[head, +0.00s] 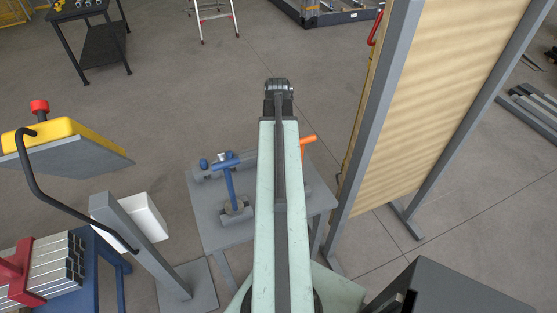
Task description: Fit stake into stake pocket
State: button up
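My pale green arm reaches away from me up the middle of the head view and ends in a dark joint. No gripper fingers show, and whatever is beyond or below that joint is hidden. I cannot pick out the stake or the stake pocket with certainty. A small grey table (210,224) stands under my arm, partly covered by it. On it are a blue T-handled tool (229,180) upright in a grey block (236,211), and a grey cylinder (208,173). An orange part (308,140) shows just right of my arm.
A wood-panelled grey frame (380,110) stands close on the right. A yellow-edged control box (60,135) on a grey post (145,245) is at left. Floor beyond my arm is open.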

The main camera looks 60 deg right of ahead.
grip_shut()
dwell(1.2)
